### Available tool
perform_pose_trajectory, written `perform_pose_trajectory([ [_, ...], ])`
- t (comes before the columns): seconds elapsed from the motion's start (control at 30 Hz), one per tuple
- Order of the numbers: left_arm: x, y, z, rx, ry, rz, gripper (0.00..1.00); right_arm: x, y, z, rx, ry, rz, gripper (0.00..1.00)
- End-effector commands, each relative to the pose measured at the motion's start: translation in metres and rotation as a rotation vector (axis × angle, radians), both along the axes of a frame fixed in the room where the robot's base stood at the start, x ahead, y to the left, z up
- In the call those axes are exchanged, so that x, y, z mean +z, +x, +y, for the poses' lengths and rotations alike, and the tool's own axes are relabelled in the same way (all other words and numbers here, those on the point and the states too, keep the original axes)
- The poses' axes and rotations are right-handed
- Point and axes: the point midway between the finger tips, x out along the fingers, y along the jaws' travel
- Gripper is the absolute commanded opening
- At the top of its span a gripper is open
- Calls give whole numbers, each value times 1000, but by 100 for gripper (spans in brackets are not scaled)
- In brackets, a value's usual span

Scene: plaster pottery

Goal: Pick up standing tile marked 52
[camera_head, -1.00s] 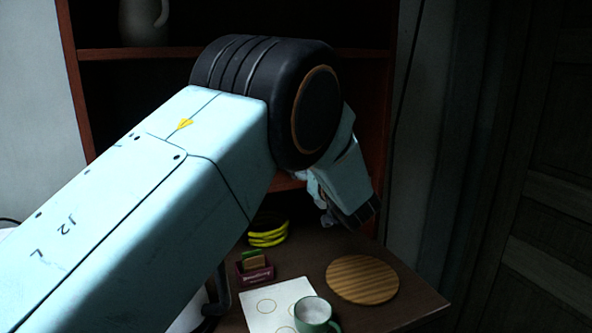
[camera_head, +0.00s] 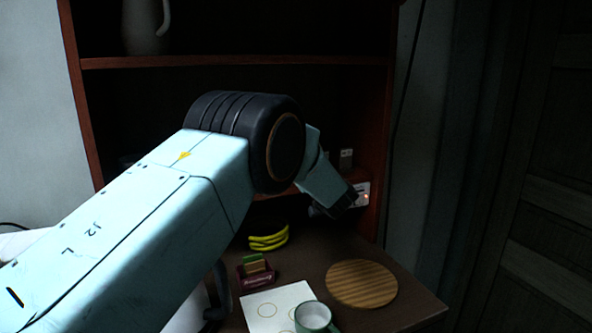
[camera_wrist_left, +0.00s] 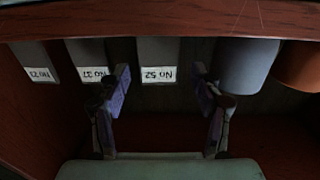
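The tile marked No 52 (camera_wrist_left: 158,60) is grey with a white label and stands on the reddish wooden shelf; its label reads upside down in the left wrist view. Tiles marked No 37 (camera_wrist_left: 88,58) and No 21 (camera_wrist_left: 38,62) stand to its left. My left gripper (camera_wrist_left: 160,85) is open and empty. One finger is left of tile 52, overlapping tile 37 in view, and the other is to its right. The left gripper (camera_head: 345,208) is at the lower shelf in the head view, where I cannot make out the numbers. My right gripper is not in view.
A grey-blue pot (camera_wrist_left: 246,65) and an orange-brown pot (camera_wrist_left: 298,65) stand right of tile 52.

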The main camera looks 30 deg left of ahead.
Motion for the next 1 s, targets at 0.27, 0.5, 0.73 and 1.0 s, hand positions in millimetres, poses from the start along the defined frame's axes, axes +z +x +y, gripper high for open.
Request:
perform_pose_trajectory([
  [0.27,0,0,0,0,0,0,38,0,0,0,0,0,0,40],
  [0.5,0,0,0,0,0,0,18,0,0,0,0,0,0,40],
  [0.73,0,0,0,0,0,-1,11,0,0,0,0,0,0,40],
  [1.0,25,0,0,1,1,-6,11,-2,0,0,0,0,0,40],
])
